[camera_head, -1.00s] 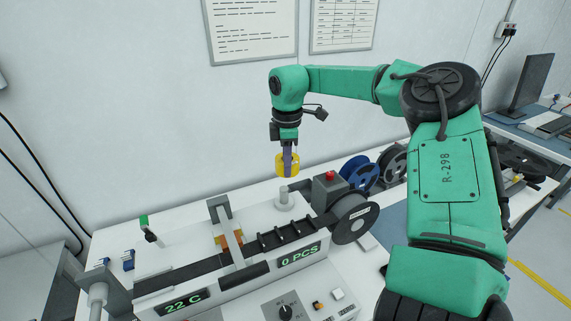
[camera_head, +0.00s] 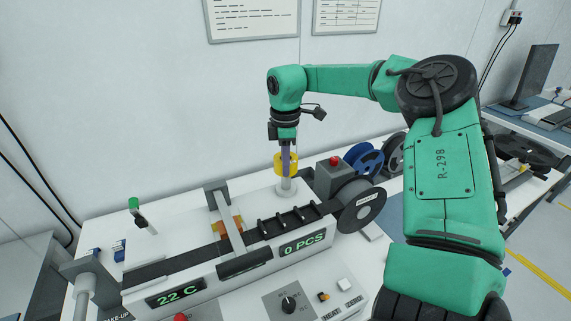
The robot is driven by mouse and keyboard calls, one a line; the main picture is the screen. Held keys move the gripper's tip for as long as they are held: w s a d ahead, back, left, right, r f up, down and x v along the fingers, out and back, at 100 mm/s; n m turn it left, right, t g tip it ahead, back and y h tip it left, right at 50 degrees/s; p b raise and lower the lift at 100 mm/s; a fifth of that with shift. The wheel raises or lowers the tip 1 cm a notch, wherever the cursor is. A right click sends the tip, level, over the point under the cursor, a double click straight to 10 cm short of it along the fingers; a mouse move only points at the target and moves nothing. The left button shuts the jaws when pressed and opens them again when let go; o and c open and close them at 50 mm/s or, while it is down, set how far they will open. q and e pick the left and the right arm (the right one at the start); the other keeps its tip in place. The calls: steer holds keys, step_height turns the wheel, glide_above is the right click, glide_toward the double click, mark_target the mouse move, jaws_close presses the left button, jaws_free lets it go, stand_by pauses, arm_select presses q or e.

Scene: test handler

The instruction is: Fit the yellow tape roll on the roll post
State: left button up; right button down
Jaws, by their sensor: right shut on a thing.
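My right gripper (camera_head: 286,149) points down and is shut on the yellow tape roll (camera_head: 279,164). The roll post (camera_head: 286,186) is a light grey upright peg on a round base, on the white machine. The roll is in line with the post, and its lower edge is at the post's top in the picture. I cannot tell whether the post's tip is inside the roll's hole or just below it. The gripper fingers hide part of the roll. My left gripper is not in view.
A grey box with a red button (camera_head: 335,161) and a grey reel (camera_head: 359,207) stand close to the right of the post. Blue and dark reels (camera_head: 364,160) are behind. A grey bracket (camera_head: 219,204) over the track rises to the left.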

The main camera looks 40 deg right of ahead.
steer(key=shift+s, duration=0.1)
stand_by(0.3)
steer(key=shift+b, duration=0.5)
stand_by(0.5)
steer(key=shift+f, duration=0.15)
stand_by(0.4)
steer(key=shift+f+b, duration=0.35)
steer(key=shift+b, duration=0.2)
steer(key=shift+f+b, duration=0.35)
steer(key=shift+f, duration=0.05)
steer(key=c, duration=0.8)
jaws_free()
steer(key=shift+c, duration=0.2)
